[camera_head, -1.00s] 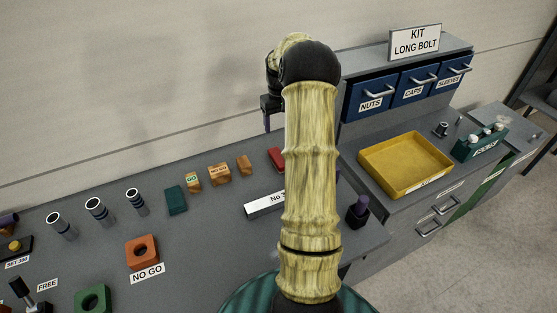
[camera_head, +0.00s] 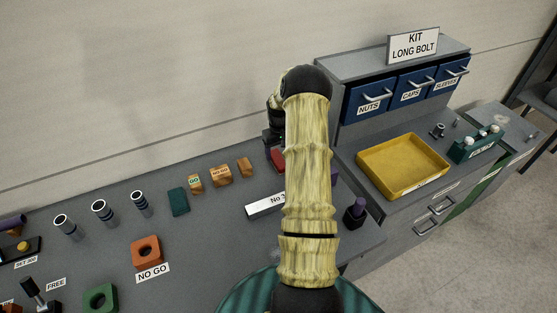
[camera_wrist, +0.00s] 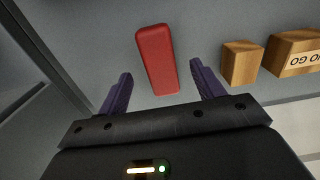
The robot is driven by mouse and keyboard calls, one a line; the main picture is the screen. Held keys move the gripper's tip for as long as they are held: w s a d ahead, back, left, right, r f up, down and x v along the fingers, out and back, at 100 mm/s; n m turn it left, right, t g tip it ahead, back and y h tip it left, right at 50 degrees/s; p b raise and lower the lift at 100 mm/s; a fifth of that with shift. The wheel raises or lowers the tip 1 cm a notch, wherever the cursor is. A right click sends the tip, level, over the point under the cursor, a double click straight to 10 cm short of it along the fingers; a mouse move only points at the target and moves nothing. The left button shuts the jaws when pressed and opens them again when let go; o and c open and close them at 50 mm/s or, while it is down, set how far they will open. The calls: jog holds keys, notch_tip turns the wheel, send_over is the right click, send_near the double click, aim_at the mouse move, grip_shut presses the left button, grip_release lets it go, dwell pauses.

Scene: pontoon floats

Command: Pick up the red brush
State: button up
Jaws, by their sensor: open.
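The red brush (camera_wrist: 157,60) shows in the wrist view as a red block with rounded edges, lying on the grey bench. In the head view only part of the red brush (camera_head: 278,160) shows, beside my arm. My gripper (camera_wrist: 160,84) is open, with its two purple fingers apart. The near end of the brush lies between the fingertips in the picture, and most of it reaches beyond them. No contact shows. In the head view my arm hides much of this area.
Wooden blocks (camera_wrist: 242,63) stand to the right of the brush in the wrist view. A dark green block (camera_head: 178,202), a white label plate (camera_head: 264,206) and a purple-topped black piece (camera_head: 355,211) are on the bench. A yellow tray (camera_head: 403,187) and blue drawers (camera_head: 369,101) are at the right.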

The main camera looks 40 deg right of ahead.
aim_at(278, 158)
jog(key=shift+f, duration=0.1)
jog(key=shift+w+d+f+p, duration=0.1)
jog(key=shift+w+f+p, duration=0.1)
jog(key=shift+f+p, duration=0.85)
jog(key=shift+w+d+f+p, duration=0.15)
jog(key=shift+f+p, duration=0.25)
jog(key=shift+f, duration=1.1)
jog(key=shift+a, duration=0.1)
jog(key=c, duration=1.1)
jog(key=shift+r, duration=0.1)
notch_tip(278, 158, up, 10)
jog(key=b, duration=0.3)
jog(key=shift+b, duration=0.35)
